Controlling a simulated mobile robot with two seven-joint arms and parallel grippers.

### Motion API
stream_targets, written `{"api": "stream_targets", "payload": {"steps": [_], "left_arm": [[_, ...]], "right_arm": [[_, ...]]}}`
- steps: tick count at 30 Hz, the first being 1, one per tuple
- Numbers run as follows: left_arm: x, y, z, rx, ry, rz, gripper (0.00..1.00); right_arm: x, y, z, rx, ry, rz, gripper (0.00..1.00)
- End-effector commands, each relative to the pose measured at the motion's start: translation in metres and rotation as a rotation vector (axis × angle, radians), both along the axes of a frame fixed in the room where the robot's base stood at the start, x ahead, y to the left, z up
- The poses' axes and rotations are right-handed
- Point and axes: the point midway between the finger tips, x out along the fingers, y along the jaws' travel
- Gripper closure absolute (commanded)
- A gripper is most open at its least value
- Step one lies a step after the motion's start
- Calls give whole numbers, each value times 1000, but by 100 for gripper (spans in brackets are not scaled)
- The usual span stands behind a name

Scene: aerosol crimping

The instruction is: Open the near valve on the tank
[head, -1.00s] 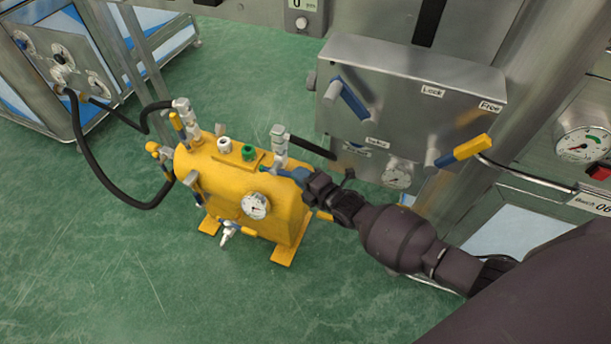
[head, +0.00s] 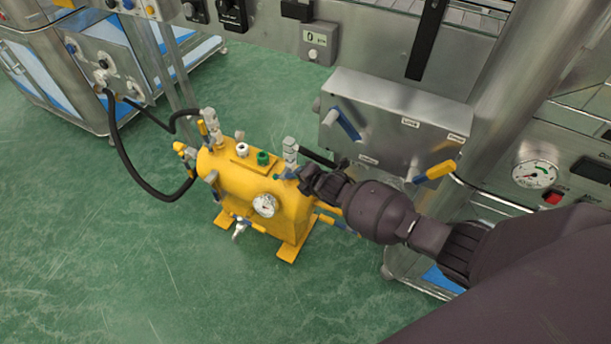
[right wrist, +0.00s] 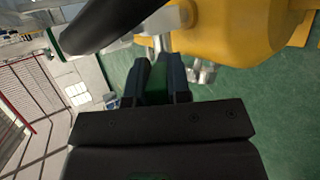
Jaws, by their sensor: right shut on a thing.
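The yellow tank (head: 290,220) stands on the green floor left of my right arm; it also fills the top right of the right wrist view (right wrist: 235,30). Its near valve (head: 290,150) is a metal fitting on the tank's right end, with a blue lever (head: 287,174) at its base. My right gripper (head: 304,177) is at this lever, shut on it; the fingers hide much of it. In the right wrist view the fingers (right wrist: 158,78) lie beside metal fittings (right wrist: 202,72) of the tank. My left gripper is not in view.
A black hose (head: 125,160) loops from the tank's left end to a cabinet. A gauge (head: 265,205) faces forward. The floor in front is clear.

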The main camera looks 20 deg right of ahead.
Motion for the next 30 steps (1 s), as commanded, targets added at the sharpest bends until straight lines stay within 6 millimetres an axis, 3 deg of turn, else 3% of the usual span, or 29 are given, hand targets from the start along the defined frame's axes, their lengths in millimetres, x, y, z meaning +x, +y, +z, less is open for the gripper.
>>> {"api": "stream_targets", "payload": {"steps": [12,13,18,30], "left_arm": [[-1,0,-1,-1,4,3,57],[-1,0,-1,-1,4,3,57],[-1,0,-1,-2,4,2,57],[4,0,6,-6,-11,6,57]], "right_arm": [[-1,1,-1,-3,8,1,100],[-1,1,-1,-3,8,1,79],[-1,0,-1,-3,6,0,56],[-5,-1,8,-4,1,1,56]]}}
